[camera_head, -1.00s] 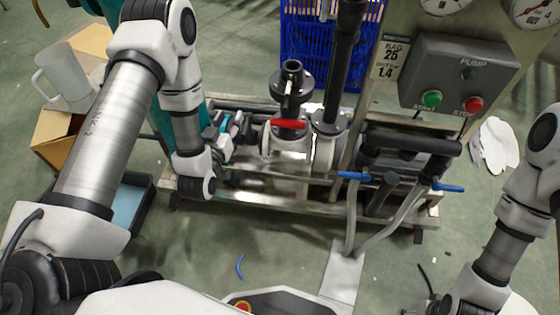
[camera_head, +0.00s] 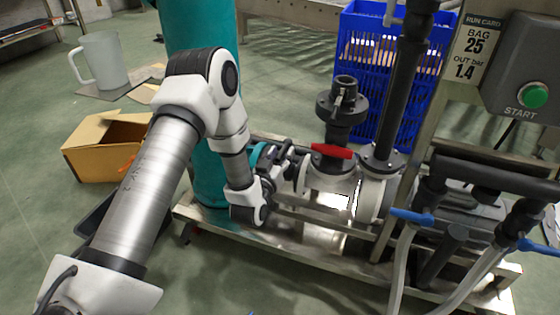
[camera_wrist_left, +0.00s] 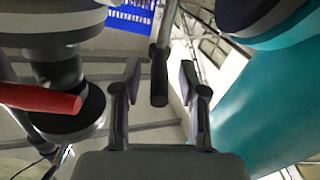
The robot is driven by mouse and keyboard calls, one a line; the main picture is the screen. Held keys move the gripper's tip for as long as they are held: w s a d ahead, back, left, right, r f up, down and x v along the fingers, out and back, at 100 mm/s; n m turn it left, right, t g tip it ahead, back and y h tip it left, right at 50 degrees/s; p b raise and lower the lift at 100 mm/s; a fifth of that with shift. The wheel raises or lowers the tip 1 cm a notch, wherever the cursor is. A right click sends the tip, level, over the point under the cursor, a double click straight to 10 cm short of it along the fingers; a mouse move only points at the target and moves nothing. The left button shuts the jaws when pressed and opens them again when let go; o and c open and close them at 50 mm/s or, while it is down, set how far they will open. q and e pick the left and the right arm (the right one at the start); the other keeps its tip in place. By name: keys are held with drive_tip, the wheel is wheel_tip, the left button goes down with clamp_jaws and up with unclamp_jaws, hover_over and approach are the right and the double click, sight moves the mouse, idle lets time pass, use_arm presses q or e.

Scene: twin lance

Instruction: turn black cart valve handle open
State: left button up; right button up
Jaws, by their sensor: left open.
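A black handle (camera_wrist_left: 158,85) on a thin metal stem shows in the left wrist view, between the two spread fingers of my left gripper (camera_wrist_left: 160,88). I see space on both sides of it, and neither finger is clearly touching it. In the head view my left gripper (camera_head: 284,163) is beside the cart's pipework, left of the red valve handle (camera_head: 332,151); the black handle is hard to pick out there among dark parts. The red handle also shows at the left of the wrist view (camera_wrist_left: 38,98). My right gripper is out of view.
A teal column (camera_head: 195,100) stands close to my left gripper. A black flanged pipe (camera_head: 342,105) rises behind the red handle. Blue valve handles (camera_head: 412,217) are to the right. A blue crate (camera_head: 375,75) is behind, and a cardboard box (camera_head: 105,145) lies left.

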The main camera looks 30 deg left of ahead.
use_arm(q)
clamp_jaws()
drive_tip(key=shift+a+r+m+h+p, duration=0.2)
drive_tip(key=shift+a+m+h+p, duration=0.15)
drive_tip(key=shift+h+p, duration=0.55)
drive_tip(key=shift+w+a+f+m+g+h+p, duration=0.15)
drive_tip(key=shift+a+m+g+h+p, duration=0.55)
drive_tip(key=shift+m+h, duration=1.3)
drive_tip(key=shift+w+a+m+g+h+p, duration=0.4)
drive_tip(key=shift+a+m+h+p, duration=0.6)
drive_tip(key=shift+h, duration=1.65)
drive_tip(key=shift+w+a+f+m+g+h+p, duration=0.1)
drive_tip(key=shift+a+m+g+h+p, duration=0.7)
drive_tip(key=shift+m+h, duration=1.35)
drive_tip(key=shift+d, duration=0.25)
unclamp_jaws()
